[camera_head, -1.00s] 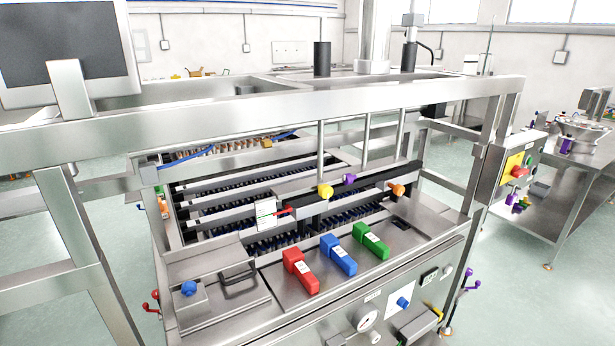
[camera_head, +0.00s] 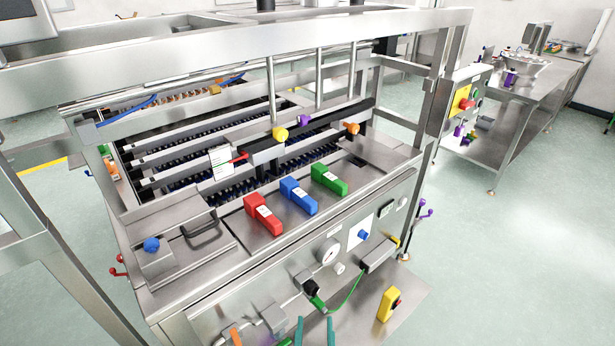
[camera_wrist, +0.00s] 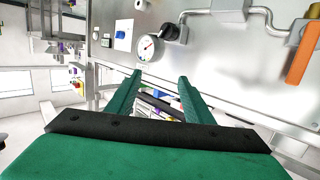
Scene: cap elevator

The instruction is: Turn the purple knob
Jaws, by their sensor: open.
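A purple knob (camera_head: 304,120) sits on the machine's rear black rail, between a yellow knob (camera_head: 280,134) and an orange knob (camera_head: 352,128). Other small purple parts show at the machine's right side, on a lever (camera_head: 426,203) and beside the control panel (camera_head: 459,130). My gripper (camera_head: 315,326) shows at the bottom edge of the head view, low in front of the machine and well apart from the rail knob. In the wrist view its two green fingers (camera_wrist: 160,76) are spread and empty, with a round gauge (camera_wrist: 148,47) beyond them.
Red (camera_head: 263,214), blue (camera_head: 298,196) and green (camera_head: 329,180) blocks stand on the machine's top. A steel frame bar (camera_head: 250,50) crosses above. The front panel has a gauge (camera_head: 327,252) and blue knob (camera_head: 363,235). Open floor lies at right.

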